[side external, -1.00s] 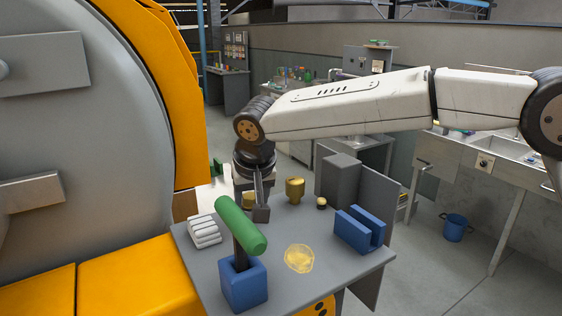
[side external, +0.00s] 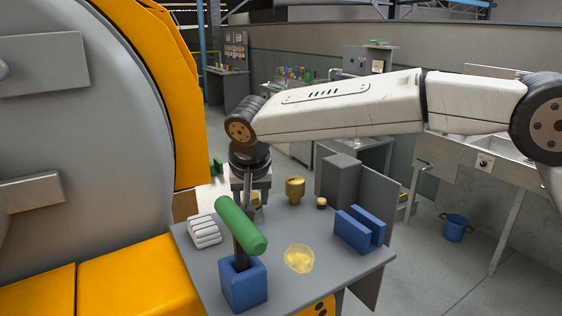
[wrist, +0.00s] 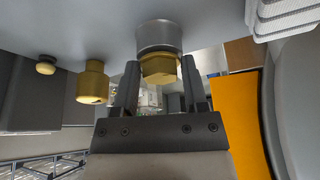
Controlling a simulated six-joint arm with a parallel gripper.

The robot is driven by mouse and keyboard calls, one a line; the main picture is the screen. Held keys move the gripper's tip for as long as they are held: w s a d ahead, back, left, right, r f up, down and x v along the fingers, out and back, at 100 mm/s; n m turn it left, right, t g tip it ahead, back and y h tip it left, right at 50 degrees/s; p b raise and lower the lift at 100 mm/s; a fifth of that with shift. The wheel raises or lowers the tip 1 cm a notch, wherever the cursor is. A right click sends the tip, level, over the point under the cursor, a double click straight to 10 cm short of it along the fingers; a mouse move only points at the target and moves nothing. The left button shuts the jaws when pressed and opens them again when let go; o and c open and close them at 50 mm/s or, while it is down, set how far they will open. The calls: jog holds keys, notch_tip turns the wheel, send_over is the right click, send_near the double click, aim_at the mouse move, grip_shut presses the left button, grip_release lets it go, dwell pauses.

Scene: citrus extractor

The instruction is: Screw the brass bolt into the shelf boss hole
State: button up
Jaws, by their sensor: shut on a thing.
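The brass bolt (wrist: 158,70) shows its hex head between my gripper's two dark fingers (wrist: 160,80) in the wrist view. My gripper is shut on this head. The bolt stands in line with the round grey shelf boss (wrist: 158,36), its head close against the boss's end. The boss hole and the bolt's shank are hidden. In the side view my gripper (side external: 252,197) points down over the back left of the grey shelf (side external: 272,262), behind the green-handled tool. Only a sliver of brass shows there, and the boss is hidden.
A green-handled tool (side external: 240,223) stands in a blue block (side external: 243,284) in front of my gripper. White rolls (side external: 204,231) lie left. A brass fitting (side external: 295,189), small brass knob (side external: 321,203) and blue slotted holder (side external: 360,229) stand right. A yellow patch (side external: 299,258) lies on the shelf.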

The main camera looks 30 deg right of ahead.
jog(key=shift+m, duration=0.8)
jog(key=shift+h, duration=0.3)
jog(key=o, duration=0.7)
jog(key=shift+n+y, duration=0.4)
jog(key=shift+n, duration=0.5)
jog(key=shift+d+n+y, duration=0.1)
jog(key=shift+n+y, duration=0.2)
jog(key=shift+n, duration=0.5)
